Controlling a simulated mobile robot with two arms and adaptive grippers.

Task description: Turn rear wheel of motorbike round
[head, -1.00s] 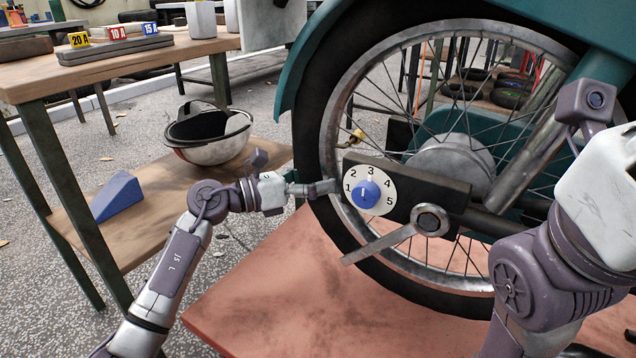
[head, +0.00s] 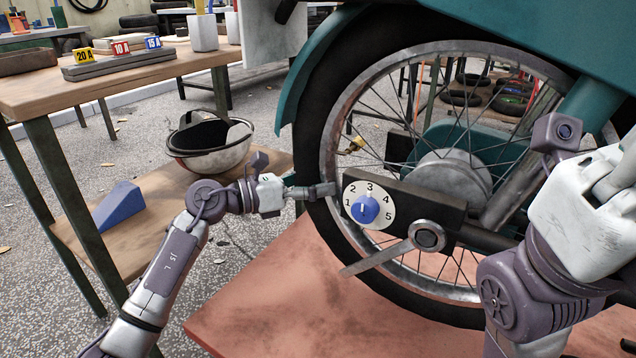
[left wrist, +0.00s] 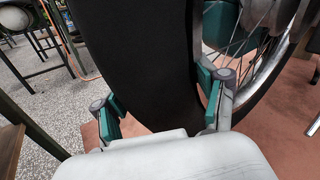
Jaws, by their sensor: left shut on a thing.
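The motorbike's rear wheel (head: 323,105) stands upright in the head view, with a black tyre, grey rim and thin spokes. Its brass valve (head: 352,145) sits at the rim's left side. My left gripper (head: 318,191) is at the tyre's left edge. In the left wrist view, the teal-padded fingers of my left gripper (left wrist: 160,108) lie on either side of the tyre (left wrist: 150,60), shut on it. The hub (head: 452,172) is partly behind the swingarm and a dial.
A white dial (head: 380,212) numbered 1 to 5 with a blue knob and a metal lever (head: 375,258) are beside the wheel. A helmet (head: 208,158) and blue wedge (head: 118,207) lie on a low shelf at left. A reddish board (head: 270,300) lies below.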

